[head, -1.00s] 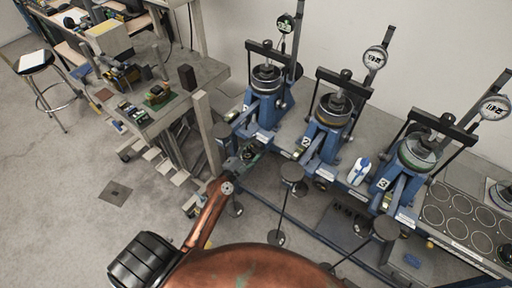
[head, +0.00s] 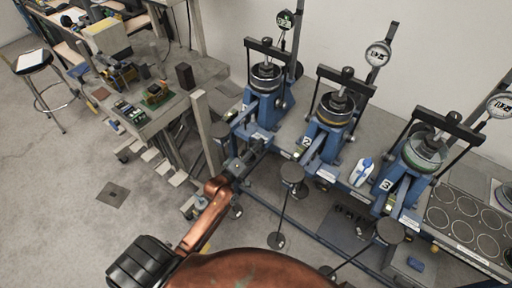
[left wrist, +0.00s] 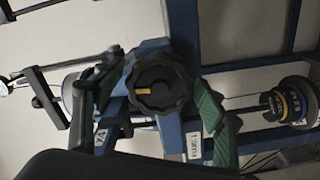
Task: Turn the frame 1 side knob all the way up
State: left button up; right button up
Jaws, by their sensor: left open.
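Frame 1 (head: 268,108) is the leftmost of the blue lever frames in the head view. Its side knob is hidden behind my left gripper (head: 254,148) there. In the left wrist view a round black scalloped knob (left wrist: 170,97) faces the camera, with a yellow mark on its left part. My left gripper (left wrist: 158,80) is open, its green-padded fingers to either side of the knob. I cannot tell whether they touch it. My right gripper is in neither view.
Frame 2 (head: 330,122) and frame 3 (head: 412,168) stand to the right. A grey workbench (head: 190,98) with a post is close on the left.

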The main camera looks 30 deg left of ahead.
pick_arm(q)
jog(key=shift+s, duration=0.15)
jog(key=s+p, duration=0.1)
jog(key=s, duration=0.1)
jog(key=s+p, duration=0.1)
jog(key=s, duration=0.2)
jog(key=shift+s+a, duration=0.2)
jog(key=shift+s, duration=0.15)
